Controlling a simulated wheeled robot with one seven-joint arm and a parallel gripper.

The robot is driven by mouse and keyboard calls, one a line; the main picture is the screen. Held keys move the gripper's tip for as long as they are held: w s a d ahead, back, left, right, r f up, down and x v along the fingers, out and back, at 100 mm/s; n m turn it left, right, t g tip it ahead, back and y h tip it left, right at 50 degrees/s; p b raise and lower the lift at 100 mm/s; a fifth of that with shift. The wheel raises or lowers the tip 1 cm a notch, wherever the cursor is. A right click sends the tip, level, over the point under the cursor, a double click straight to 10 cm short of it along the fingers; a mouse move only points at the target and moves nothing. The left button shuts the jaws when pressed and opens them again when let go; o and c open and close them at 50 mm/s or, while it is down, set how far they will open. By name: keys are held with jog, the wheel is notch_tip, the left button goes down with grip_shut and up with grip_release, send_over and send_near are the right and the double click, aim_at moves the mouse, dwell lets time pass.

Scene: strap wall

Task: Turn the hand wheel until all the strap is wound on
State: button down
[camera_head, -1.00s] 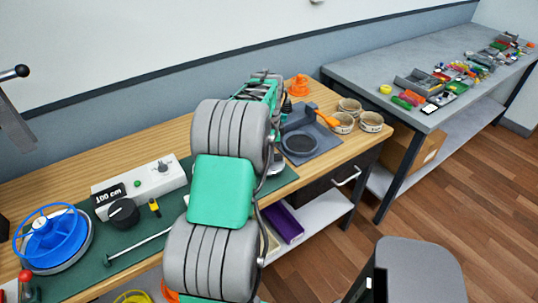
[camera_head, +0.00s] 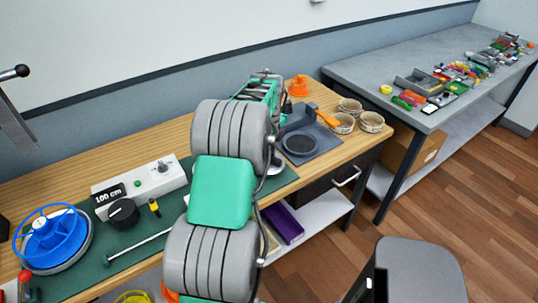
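My arm, grey and green, rises through the middle of the view and hides part of the bench behind it. Its far end points away from the camera, and I cannot make out the gripper's fingers. A blue spoked wheel (camera_head: 52,237) sits on a grey round base at the left end of the bench; I cannot tell whether it is the hand wheel. No strap can be made out.
The wooden bench (camera_head: 150,133) carries a green mat (camera_head: 98,268), a white box reading 100 cm (camera_head: 140,187), a black knob (camera_head: 123,212), a grey tray (camera_head: 318,143) and tape rolls (camera_head: 371,122). A grey table (camera_head: 420,65) stands at right. A grey stool (camera_head: 420,265) is in front.

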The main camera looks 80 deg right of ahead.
dwell(0.5)
jog(key=c, duration=1.4)
grip_release()
notch_tip(320, 180, up, 8)
jog(key=shift+f+b, duration=0.1)
jog(key=shift+b, duration=0.35)
jog(key=shift+w, duration=0.15)
